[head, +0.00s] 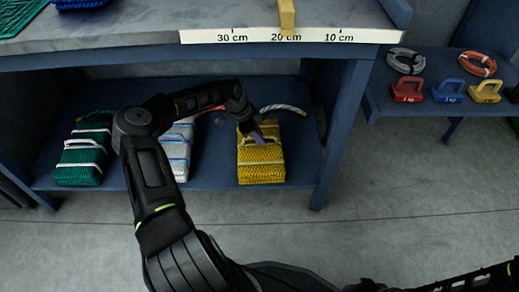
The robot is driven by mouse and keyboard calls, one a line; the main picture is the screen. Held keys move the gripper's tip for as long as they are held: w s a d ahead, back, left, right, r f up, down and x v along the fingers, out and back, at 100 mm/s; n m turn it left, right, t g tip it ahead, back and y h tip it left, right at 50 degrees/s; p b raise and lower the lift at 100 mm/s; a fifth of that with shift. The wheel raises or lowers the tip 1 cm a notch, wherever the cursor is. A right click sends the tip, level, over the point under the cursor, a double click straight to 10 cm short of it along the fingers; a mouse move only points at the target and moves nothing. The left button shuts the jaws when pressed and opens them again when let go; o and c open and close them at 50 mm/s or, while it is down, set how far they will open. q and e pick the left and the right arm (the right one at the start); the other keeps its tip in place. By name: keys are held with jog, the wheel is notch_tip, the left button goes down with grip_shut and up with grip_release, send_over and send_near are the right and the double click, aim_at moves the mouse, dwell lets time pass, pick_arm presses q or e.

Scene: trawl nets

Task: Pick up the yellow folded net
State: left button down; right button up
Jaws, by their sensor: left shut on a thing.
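The yellow folded net (261,168) sits on the blue lower shelf (215,180) under the workbench, toward the shelf's right end. Pale straps cross it. My left arm reaches in from the left, and my left gripper (258,137) is at the top of the yellow net, shut on it. The contact itself is small and partly hidden by the gripper. The net appears to be at shelf level. Part of my right arm shows at the lower right edge; its gripper is out of view.
A green folded net (85,150) and a white-blue one (180,150), partly behind my arm, lie left on the shelf. A grey rope piece (284,108) lies behind the yellow net. The bench top (150,28) overhangs. Coloured weights (447,91) stand on a side shelf.

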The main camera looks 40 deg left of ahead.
pick_arm(q)
jog(key=shift+w+r, duration=0.1)
jog(key=shift+r, duration=0.05)
dwell(0.5)
jog(key=shift+r+p, duration=0.45)
jog(key=shift+r, duration=0.2)
notch_tip(320, 180, up, 3)
jog(key=shift+f+p, duration=0.2)
jog(key=shift+p, duration=0.5)
jog(key=s+d+p, duration=0.4)
jog(key=s+d, duration=0.7)
jog(key=s, duration=0.3)
jog(key=shift+s+f, duration=0.2)
jog(key=shift+f, duration=0.1)
jog(key=shift+a, duration=0.1)
